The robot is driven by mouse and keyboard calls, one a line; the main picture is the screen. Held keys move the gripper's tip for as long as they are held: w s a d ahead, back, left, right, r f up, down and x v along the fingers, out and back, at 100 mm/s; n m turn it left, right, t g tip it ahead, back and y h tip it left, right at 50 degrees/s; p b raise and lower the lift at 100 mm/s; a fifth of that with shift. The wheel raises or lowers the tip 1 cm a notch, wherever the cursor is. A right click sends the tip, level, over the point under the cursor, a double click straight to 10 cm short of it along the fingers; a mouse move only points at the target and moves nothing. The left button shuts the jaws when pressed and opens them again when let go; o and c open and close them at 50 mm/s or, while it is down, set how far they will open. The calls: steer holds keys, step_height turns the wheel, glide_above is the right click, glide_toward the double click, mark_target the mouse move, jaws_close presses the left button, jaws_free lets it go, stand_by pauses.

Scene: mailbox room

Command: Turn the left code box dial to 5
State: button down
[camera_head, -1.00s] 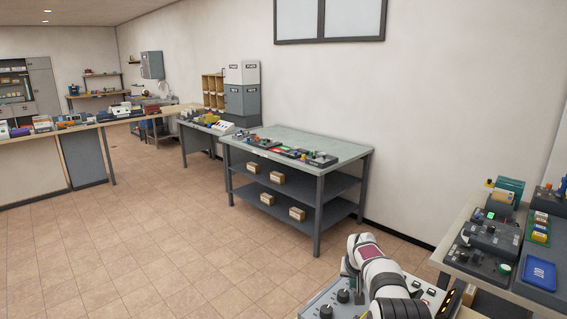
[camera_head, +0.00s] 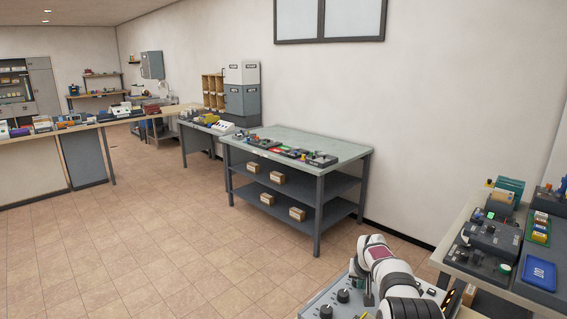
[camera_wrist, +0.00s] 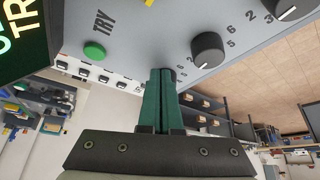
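The code box (camera_wrist: 140,45) is a grey panel in the wrist view, with dark round dials, printed digits and a green TRY button (camera_wrist: 94,51). Two dials, a middle one (camera_wrist: 207,50) and one at the top right (camera_wrist: 290,8), show white pointer marks. My gripper (camera_wrist: 162,72) has its green fingers close together, with only a thin line between them. Its tips are at a third dial, almost wholly hidden behind them; its pointer is hidden and contact is unclear. In the head view the code box (camera_head: 322,296) is at the bottom, with two black dials (camera_head: 343,296) clear of my arm.
A bench with dark boxes and a blue tray (camera_head: 538,273) stands at the right. A grey-topped shelf table (camera_head: 318,142) stands beyond, against the wall. Open tiled floor (camera_head: 170,240) lies to the left. A dark screen with green letters (camera_wrist: 22,40) edges the wrist view.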

steer(key=shift+d, duration=0.1)
stand_by(0.3)
steer(key=shift+s, duration=0.4)
step_height(320, 180, up, 6)
steer(key=f, duration=0.2)
steer(key=a+f, duration=0.1)
steer(key=f, duration=0.1)
steer(key=w+a+f, duration=0.1)
steer(key=f, duration=0.1)
steer(key=shift+a, duration=0.25)
steer(key=shift+w+d, duration=0.2)
stand_by(0.8)
